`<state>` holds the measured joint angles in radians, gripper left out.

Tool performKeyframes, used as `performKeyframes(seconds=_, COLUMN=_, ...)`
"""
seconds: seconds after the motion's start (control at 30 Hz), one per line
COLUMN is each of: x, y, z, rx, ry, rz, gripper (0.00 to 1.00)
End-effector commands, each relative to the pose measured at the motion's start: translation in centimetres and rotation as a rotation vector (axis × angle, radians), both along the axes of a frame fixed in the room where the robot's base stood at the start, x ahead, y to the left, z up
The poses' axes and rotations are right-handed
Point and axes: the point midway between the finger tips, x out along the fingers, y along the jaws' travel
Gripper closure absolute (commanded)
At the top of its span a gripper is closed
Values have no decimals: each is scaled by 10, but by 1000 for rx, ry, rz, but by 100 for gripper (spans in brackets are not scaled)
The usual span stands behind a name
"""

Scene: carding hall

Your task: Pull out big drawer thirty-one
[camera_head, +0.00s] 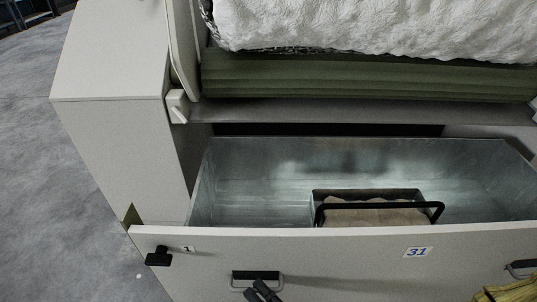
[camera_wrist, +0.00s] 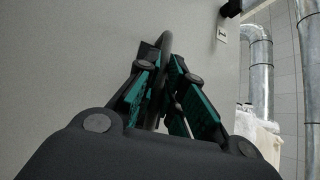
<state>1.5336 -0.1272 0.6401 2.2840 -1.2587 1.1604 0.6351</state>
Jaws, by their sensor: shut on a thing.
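Big drawer thirty-one (camera_head: 340,265) has a pale front with a blue "31" label (camera_head: 418,252). It stands pulled out, and its bare metal inside shows from above. My gripper (camera_head: 263,291) is at the front's left handle (camera_head: 256,276), low in the head view. In the wrist view my gripper's teal-padded fingers (camera_wrist: 165,68) are shut around the dark curved handle bar (camera_wrist: 166,42). The lower part of the drawer front is out of the head view.
A small box with a black handle (camera_head: 380,207) lies inside the drawer. A black latch (camera_head: 159,257) sits at the front's left end. A second handle (camera_head: 522,268) and a yellow bundle (camera_head: 508,291) are at right. White fibre (camera_head: 370,25) lies above. Grey floor (camera_head: 45,190) is open at left.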

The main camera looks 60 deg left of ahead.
Motion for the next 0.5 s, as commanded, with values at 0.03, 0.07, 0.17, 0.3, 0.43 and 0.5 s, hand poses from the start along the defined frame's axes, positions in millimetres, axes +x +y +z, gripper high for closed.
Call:
performKeyframes(seconds=0.03, x=-3, y=-1, z=0, rx=-1, ry=0, rz=6, gripper=100)
performKeyframes(seconds=0.07, x=-4, y=-1, z=0, rx=0, ry=0, rz=7, gripper=100)
performKeyframes(seconds=0.17, x=-5, y=-1, z=0, rx=0, ry=0, rz=9, gripper=100)
performKeyframes(seconds=0.3, x=-5, y=-1, z=0, rx=0, ry=0, rz=8, gripper=100)
performKeyframes(seconds=0.43, x=-5, y=-1, z=0, rx=-1, ry=0, rz=8, gripper=88)
performKeyframes(seconds=0.5, x=-4, y=-1, z=0, rx=-1, ry=0, rz=6, gripper=75)
